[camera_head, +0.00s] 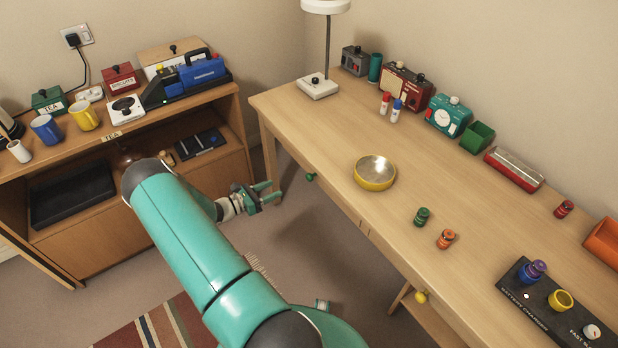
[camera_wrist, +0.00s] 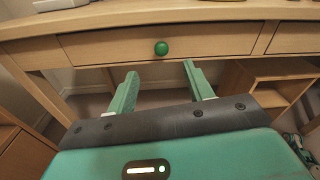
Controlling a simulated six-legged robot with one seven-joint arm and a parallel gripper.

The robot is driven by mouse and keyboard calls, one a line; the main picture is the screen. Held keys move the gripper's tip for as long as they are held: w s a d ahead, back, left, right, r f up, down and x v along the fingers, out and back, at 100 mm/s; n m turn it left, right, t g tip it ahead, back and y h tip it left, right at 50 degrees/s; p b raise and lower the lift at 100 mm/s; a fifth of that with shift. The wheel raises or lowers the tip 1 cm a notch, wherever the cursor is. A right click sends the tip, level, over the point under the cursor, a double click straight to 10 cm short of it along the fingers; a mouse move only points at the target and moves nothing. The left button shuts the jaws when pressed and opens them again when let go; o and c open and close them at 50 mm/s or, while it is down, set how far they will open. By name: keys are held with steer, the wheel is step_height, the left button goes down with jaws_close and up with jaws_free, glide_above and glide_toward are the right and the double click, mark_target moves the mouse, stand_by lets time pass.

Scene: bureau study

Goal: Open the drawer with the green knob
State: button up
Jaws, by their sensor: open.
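The green knob (camera_head: 310,177) sits on the front of the desk (camera_head: 300,130), on its left drawer. In the wrist view the green knob (camera_wrist: 161,48) is at the middle of the drawer front (camera_wrist: 210,42), and the drawer looks shut. My gripper (camera_head: 272,190) is open and empty, to the left of the knob and apart from it in the head view. In the wrist view my gripper (camera_wrist: 157,70) points toward the knob, with the two fingers spread on either side below it.
A yellow knob (camera_head: 420,297) marks another place on the desk front at the right. A yellow bowl (camera_head: 375,173) and batteries stand on the desktop. A low shelf unit (camera_head: 210,180) stands to the left. The floor between is open.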

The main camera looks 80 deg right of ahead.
mark_target(307, 178)
steer(key=shift+n+h, duration=0.4)
steer(key=shift+n, duration=0.3)
steer(key=f+x, duration=0.1)
steer(key=x, duration=0.9)
steer(key=f+x, duration=0.1)
steer(key=x, duration=0.4)
steer(key=shift+s+f, duration=0.35)
steer(key=shift+s, duration=0.25)
jaws_close()
steer(key=v, duration=2.1)
steer(key=shift+w, duration=0.2)
steer(key=shift+a, duration=0.1)
